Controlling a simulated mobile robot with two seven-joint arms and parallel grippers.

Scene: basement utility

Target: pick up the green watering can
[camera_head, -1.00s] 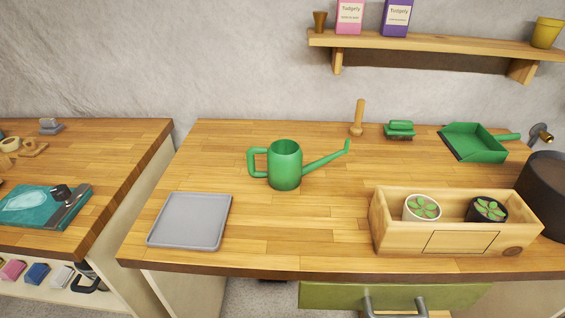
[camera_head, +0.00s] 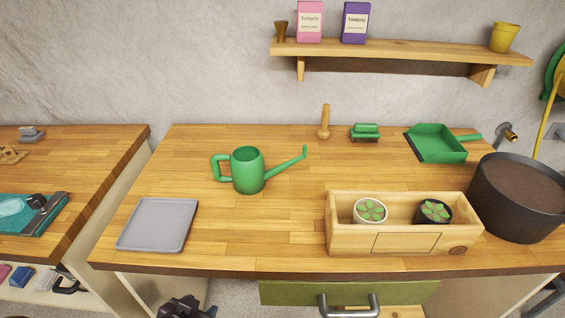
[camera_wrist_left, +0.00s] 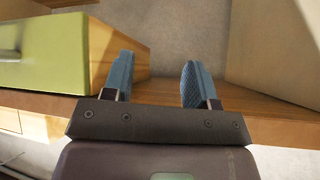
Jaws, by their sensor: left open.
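The green watering can (camera_head: 247,172) stands upright on the wooden worktop (camera_head: 280,220), left of its middle. Its handle is on the left and its spout points up to the right. My left gripper (camera_head: 181,308) shows at the bottom edge of the head view, below the worktop's front edge and well short of the can. In the left wrist view its two blue fingers (camera_wrist_left: 155,82) are apart with nothing between them. The can is not in the wrist view. My right gripper is not clearly in view.
A grey tray (camera_head: 158,225) lies front left of the can. A wooden planter box (camera_head: 345,240) with two potted plants stands front right. A green dustpan (camera_head: 437,143), brush (camera_head: 365,132) and dark pot (camera_head: 518,200) are farther right. A green drawer (camera_head: 285,293) is under the worktop.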

